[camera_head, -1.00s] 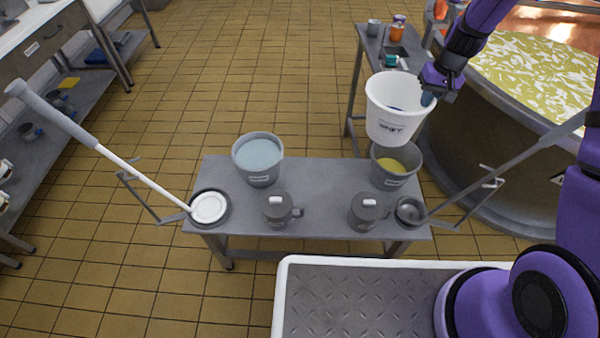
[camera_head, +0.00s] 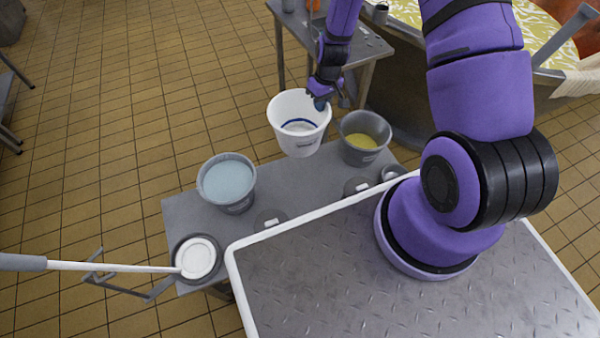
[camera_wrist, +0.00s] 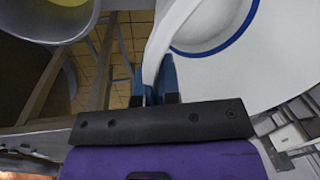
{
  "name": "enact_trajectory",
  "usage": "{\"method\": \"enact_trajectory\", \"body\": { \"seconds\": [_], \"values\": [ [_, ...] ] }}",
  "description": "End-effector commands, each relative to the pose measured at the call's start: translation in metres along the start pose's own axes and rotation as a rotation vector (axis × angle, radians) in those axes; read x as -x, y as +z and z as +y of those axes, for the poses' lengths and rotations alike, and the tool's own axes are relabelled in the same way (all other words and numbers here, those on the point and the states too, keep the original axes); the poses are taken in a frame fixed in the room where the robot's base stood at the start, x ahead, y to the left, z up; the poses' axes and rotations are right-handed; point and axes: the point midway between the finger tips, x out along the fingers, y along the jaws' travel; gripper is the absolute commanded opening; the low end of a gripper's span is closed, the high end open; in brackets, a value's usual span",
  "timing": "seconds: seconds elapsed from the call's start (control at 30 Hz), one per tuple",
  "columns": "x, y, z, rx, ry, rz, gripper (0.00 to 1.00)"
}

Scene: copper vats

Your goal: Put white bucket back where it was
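The bucket's base is over the far part of the grey table (camera_head: 285,185). I cannot tell whether it touches the tabletop.
Two grey lidded mugs (camera_head: 270,220) (camera_head: 357,187) are partly hidden behind my base's edge. A round dish with a white disc (camera_head: 197,258) and a long-handled tool (camera_head: 110,266) are at the left. A side table (camera_head: 345,40) and copper vat stand behind my arm.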

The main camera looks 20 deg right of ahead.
Motion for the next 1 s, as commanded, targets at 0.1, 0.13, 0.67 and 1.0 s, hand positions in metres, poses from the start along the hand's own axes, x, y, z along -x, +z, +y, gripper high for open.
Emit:
{"method": "enact_trajectory", "body": {
  "seconds": [0.1,0.13,0.67,1.0],
  "values": [
    [-0.028,0.019,-0.004,0.048,-0.002,-0.009,0.00],
    [-0.032,0.023,-0.006,0.058,-0.003,-0.011,0.00],
    [-0.099,0.032,-0.002,0.084,0.000,-0.009,0.00],
    [-0.126,0.032,0.001,0.085,0.000,-0.010,0.00]
  ]
}}
